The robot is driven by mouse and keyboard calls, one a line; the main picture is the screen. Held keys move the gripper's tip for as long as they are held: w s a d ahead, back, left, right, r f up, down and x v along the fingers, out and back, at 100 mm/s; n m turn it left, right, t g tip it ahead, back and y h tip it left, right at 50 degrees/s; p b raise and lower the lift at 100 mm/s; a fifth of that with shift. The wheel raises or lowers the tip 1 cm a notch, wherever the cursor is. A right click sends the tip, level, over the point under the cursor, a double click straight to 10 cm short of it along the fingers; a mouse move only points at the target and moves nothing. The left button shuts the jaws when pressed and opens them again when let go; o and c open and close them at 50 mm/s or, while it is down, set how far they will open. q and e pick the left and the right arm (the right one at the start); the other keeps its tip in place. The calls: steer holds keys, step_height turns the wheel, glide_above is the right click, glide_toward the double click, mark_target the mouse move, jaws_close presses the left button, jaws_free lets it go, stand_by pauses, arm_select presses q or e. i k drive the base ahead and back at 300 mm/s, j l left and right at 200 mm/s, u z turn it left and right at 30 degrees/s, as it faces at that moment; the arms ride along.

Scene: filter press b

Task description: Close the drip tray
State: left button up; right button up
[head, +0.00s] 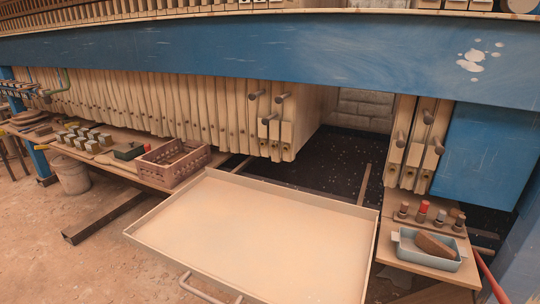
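The drip tray (258,238) is a wide, shallow, pale beige tray with a low rim. It is pulled out toward me from under the filter press and fills the lower middle of the head view. The tray looks empty. Neither of my grippers shows in this view.
A bench on the left holds a brown crate (172,162) and several small blocks (84,137). A side shelf on the right holds a blue dish (428,249) and several small bottles (422,211). Pale filter plates (205,110) hang under the blue beam (270,50).

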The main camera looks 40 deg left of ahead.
mark_target(255, 241)
steer(key=u, duration=1.55)
